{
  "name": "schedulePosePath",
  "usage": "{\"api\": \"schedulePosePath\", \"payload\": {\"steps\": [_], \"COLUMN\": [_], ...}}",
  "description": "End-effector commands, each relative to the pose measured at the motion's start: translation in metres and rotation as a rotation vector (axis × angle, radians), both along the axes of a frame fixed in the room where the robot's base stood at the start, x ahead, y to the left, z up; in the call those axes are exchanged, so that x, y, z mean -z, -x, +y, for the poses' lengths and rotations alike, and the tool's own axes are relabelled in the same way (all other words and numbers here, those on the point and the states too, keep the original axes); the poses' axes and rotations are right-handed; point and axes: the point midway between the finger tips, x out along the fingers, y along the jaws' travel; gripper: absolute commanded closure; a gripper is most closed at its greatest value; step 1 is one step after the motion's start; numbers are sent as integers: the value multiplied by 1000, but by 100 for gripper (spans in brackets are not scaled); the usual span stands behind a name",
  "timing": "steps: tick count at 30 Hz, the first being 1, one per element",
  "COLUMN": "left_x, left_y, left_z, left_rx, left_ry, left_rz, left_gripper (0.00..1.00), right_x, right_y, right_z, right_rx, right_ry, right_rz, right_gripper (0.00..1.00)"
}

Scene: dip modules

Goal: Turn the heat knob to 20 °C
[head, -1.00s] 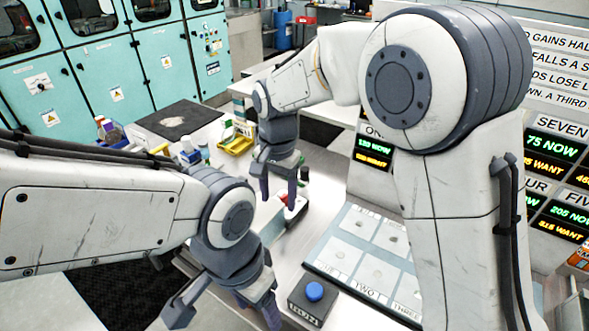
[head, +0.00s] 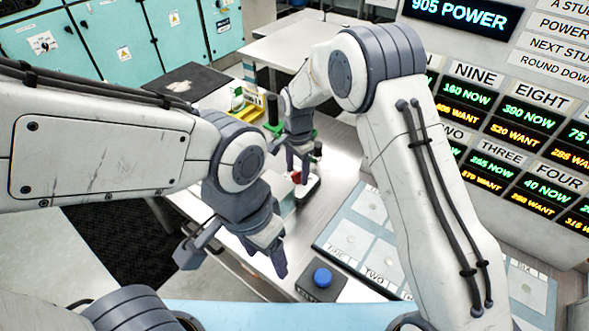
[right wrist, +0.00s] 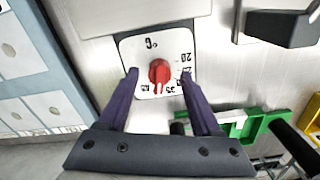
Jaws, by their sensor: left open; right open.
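The red heat knob (right wrist: 159,71) sits on a white dial plate (right wrist: 130,52) in the right wrist view. The plate bears "°C" and numbers including 20, 35 and 40, seen upside down. Which number the knob points to cannot be told. My right gripper (right wrist: 159,80) is open, one finger on each side of the knob, with gaps between. In the head view my right gripper (head: 298,168) is above the dial unit, and a bit of red shows by its fingers. My left gripper (head: 233,255) is open and empty, low in the head view, away from the knob.
A black box with a blue button (head: 321,277) stands on the table in front. A pale panel with numbered pads (head: 350,240) lies to the right. A green fixture (right wrist: 265,122) is close to the right gripper. Lit displays (head: 490,130) stand behind; a yellow tray (head: 243,110) lies farther back.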

Motion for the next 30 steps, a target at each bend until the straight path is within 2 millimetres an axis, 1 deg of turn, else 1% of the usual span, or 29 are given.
{"api": "schedulePosePath", "payload": {"steps": [4, 11, 12, 14, 15, 16, 17, 18, 19, 21, 26, 30], "left_x": [-2, -2, -2, -2, -2, -2, -2, -2, -2, -2, -1, -1], "left_y": [0, 0, 0, 0, 0, 0, 0, 0, 0, 0, 0, 0], "left_z": [0, 0, 0, 0, 0, 0, 0, 0, 0, 0, 0, 0], "left_rx": [0, 0, 0, 0, 0, 0, 0, 0, 0, 0, 0, 0], "left_ry": [0, 0, 0, 0, 0, 0, 0, 0, -1, 0, 0, 0], "left_rz": [0, 0, 0, 0, 0, 0, 0, 0, -1, 0, 0, 0], "left_gripper": [34, 34, 34, 34, 34, 34, 34, 34, 34, 34, 34, 34], "right_x": [8, 9, 9, 9, 9, 8, 8, 8, 9, 8, 8, 8], "right_y": [0, 0, 0, 0, 0, 0, 0, 0, 0, 0, 0, 0], "right_z": [1, 2, 2, 2, 3, 3, 3, 3, 12, 7, 6, 6], "right_rx": [-2, -4, -4, -4, -5, -5, -5, -5, -9, -8, -28, -78], "right_ry": [0, 0, 0, 0, 0, 0, 0, -1, -1, -1, -3, -4], "right_rz": [0, 0, 0, 0, 0, 0, 0, -1, -2, 0, -2, -3], "right_gripper": [34, 34, 42, 65, 80, 92, 100, 100, 100, 100, 100, 100]}}
